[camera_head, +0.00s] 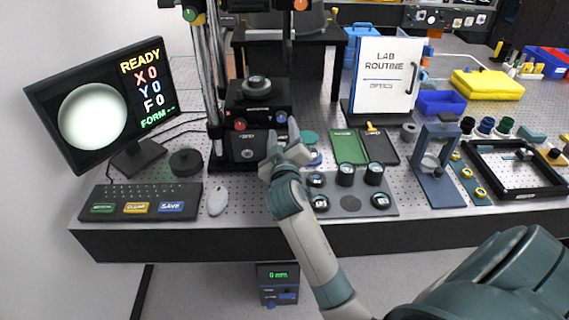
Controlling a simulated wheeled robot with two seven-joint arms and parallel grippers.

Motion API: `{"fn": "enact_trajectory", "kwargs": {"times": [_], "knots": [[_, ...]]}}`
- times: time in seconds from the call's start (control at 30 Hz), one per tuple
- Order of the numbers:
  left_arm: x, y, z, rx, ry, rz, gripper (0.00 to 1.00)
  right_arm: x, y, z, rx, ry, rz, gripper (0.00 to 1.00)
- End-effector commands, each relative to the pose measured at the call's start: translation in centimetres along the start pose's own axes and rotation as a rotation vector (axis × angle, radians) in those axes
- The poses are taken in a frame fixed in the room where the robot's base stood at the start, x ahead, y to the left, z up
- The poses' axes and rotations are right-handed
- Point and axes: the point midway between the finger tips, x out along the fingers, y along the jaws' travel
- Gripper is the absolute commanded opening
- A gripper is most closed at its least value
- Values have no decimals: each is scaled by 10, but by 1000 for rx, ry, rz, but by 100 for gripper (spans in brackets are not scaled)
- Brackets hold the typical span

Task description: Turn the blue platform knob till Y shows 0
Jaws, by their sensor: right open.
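The blue platform knob (281,117) is on the right front of the black platform (258,108) under the instrument column. My right gripper (282,137) is open just below and in front of this knob, with its fingers pointing up toward it. I cannot tell whether a finger touches the knob. The monitor (95,100) at the left shows READY, X 0, Y 0, F 0 and FORM with dashes, beside a pale round disc. My left gripper is not in view.
A red knob (239,124) sits on the platform's left front. A keyboard (140,201) and mouse (218,200) lie at the left. A tray of dark round parts (352,203) is right of my forearm. A blue stand (437,165) and black frame (515,168) are farther right.

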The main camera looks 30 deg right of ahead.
Motion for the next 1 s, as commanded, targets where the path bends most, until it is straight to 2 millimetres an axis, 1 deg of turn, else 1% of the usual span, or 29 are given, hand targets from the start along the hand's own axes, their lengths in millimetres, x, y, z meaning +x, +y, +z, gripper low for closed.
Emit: {"fn": "enact_trajectory", "kwargs": {"times": [0.03, 0.3, 0.5, 0.6, 0.7, 1.0], "knots": [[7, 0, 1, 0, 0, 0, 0, -12, -3, 3, 2, 0, -1, 43], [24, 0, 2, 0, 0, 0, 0, -67, -2, 3, 4, 0, -1, 43], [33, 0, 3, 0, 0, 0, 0, -100, -2, 2, 1, -1, -1, 43], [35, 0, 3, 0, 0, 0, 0, -111, -1, 1, 2, 1, 0, 43], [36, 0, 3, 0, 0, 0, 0, -117, -1, 1, 0, 0, 0, 43], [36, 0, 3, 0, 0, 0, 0, -120, 0, 0, -1, 0, 1, 43]]}}
